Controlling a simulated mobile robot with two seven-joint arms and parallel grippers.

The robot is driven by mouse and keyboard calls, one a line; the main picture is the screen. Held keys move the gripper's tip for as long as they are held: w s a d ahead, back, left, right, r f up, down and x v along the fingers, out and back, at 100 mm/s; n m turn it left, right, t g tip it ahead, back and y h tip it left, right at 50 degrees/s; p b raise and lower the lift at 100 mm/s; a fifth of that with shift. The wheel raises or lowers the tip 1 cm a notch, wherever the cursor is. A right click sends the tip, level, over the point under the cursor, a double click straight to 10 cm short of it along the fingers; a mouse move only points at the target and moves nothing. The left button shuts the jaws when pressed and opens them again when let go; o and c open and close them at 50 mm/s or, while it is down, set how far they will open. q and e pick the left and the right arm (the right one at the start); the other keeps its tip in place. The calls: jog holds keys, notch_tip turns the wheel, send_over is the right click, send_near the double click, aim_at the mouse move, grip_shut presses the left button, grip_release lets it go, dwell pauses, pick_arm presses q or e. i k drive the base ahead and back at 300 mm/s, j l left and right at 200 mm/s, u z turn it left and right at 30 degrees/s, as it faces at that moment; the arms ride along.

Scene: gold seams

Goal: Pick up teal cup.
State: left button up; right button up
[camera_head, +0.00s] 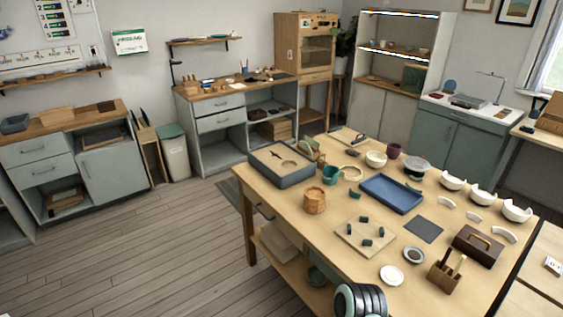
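The teal cup (330,176) stands on the wooden table (288,222), right of the grey box with a tan insert (290,177). A pale ring-shaped piece (351,173) lies close to its right side, and a woven tan pot (314,201) stands in front of it. The cup looks upright and nothing holds it. Neither of my grippers is in view. Only a dark, ringed part, apparently of my own arm, shows at the bottom edge.
A blue tray (391,194) lies right of the cup, with a white bowl (376,159) and a dark purple cup (394,150) behind it. A board with several dark pieces (352,239) lies nearer. Broken white bowls line the right side. Wooden floor is free to the left.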

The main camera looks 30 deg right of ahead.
aim_at(330, 174)
jog(key=i+j+u, duration=0.1)
jog(key=i+u, duration=0.25)
jog(key=i, duration=0.4)
jog(key=i+l+u, duration=0.15)
jog(key=i+u, duration=0.2)
jog(key=i, duration=0.4)
jog(key=i+z, duration=0.2)
jog(key=z, duration=0.2)
jog(key=i+j+z, duration=0.1)
jog(key=z, duration=0.3)
jog(key=i+j+z, duration=0.15)
jog(key=z, duration=0.25)
jog(key=i, duration=0.05)
